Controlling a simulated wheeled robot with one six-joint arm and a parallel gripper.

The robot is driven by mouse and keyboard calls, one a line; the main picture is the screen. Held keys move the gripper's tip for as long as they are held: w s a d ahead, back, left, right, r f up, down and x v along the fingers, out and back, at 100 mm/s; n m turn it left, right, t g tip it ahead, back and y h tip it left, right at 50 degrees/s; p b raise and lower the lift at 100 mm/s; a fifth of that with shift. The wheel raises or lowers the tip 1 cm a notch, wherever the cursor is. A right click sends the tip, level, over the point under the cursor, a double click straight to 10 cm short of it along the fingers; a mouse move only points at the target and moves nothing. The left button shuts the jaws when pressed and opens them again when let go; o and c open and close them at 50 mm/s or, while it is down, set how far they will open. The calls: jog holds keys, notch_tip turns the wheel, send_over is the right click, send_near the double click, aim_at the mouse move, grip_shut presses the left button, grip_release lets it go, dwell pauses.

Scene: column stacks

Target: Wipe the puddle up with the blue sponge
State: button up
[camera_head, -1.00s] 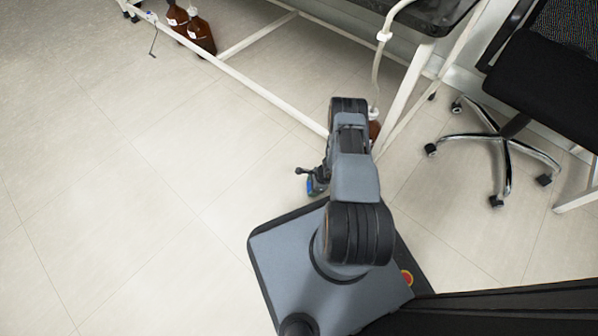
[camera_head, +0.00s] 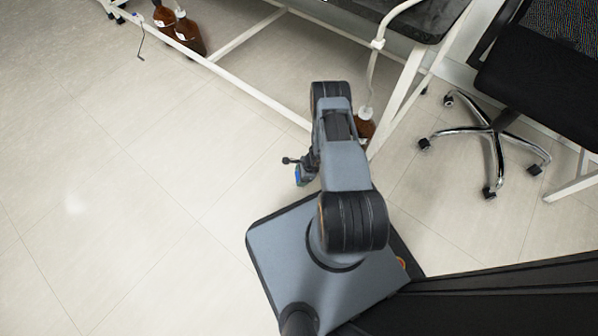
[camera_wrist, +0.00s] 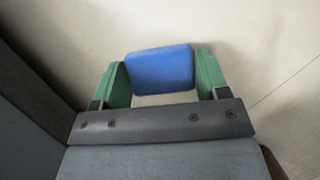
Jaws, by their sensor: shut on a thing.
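The blue sponge (camera_wrist: 160,69) is held between the two green fingers of my gripper (camera_wrist: 162,80) in the wrist view. The jaws are shut on it, one finger at each side. In the head view, my gripper (camera_head: 304,172) is small and partly hidden by my arm, with a bit of the blue sponge (camera_head: 299,179) showing, near the front edge of my base. A faint pale patch (camera_head: 75,205) lies on the floor at the left. It may be the puddle, but I cannot tell for sure.
A white-framed table (camera_head: 265,97) stands at the back, with brown bottles (camera_head: 188,33) at its left and another brown bottle (camera_head: 364,128) beside my arm. A black office chair (camera_head: 535,85) stands at the right. The tiled floor at the left is open.

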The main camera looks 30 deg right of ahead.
jog(key=shift+r+p, duration=1.1)
jog(key=shift+r, duration=0.7)
